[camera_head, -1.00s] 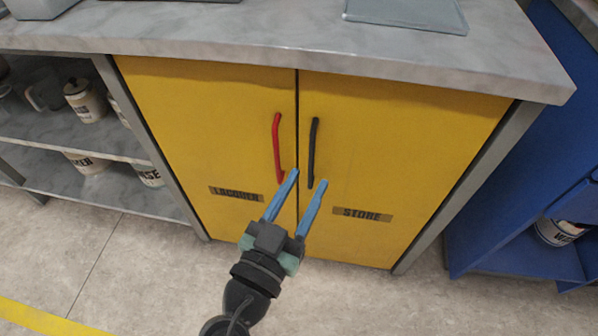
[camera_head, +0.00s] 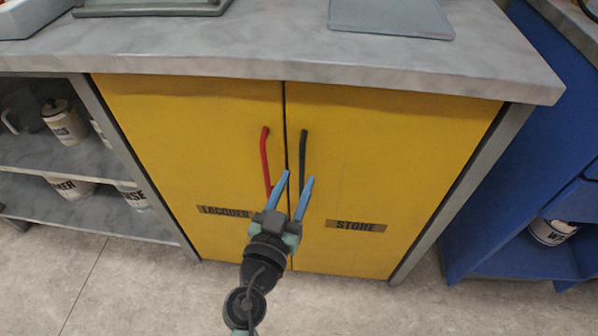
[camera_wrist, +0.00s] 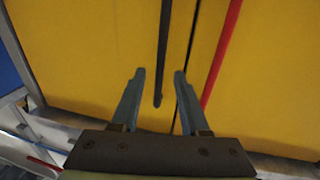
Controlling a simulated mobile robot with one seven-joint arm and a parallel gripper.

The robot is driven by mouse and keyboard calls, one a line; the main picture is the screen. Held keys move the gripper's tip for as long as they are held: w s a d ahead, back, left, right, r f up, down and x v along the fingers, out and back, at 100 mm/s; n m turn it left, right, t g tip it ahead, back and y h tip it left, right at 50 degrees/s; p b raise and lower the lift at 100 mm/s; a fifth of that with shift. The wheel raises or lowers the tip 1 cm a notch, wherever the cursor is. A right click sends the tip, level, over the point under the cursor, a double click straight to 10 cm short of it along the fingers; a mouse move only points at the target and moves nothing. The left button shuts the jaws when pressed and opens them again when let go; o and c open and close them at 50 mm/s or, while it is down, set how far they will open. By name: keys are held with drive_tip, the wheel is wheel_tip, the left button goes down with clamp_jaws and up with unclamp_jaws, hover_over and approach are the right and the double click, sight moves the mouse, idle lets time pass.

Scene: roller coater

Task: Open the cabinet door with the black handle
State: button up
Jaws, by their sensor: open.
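The right yellow door (camera_head: 400,150), labelled STORE, is closed and carries the black handle (camera_head: 303,148), an upright bar near the middle seam. My gripper (camera_head: 297,177) is open and empty, with blue fingers pointing at the doors by the handle's lower end. In the wrist view the black handle (camera_wrist: 164,45) runs down between the two fingertips of my gripper (camera_wrist: 160,74). Whether the fingers reach past the bar in depth, or touch it, I cannot tell.
The closed left door (camera_head: 170,130), labelled LACQUER, has a red handle (camera_head: 265,155) close beside the black one. A grey countertop (camera_head: 280,45) overhangs the doors. Open shelves (camera_head: 60,150) with containers stand left, a blue cabinet (camera_head: 500,180) right. Floor in front is clear.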

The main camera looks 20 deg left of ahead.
drive_tip(key=shift+w+a, duration=0.1)
drive_tip(key=shift+w, duration=1.05)
clamp_jaws()
idle(0.6)
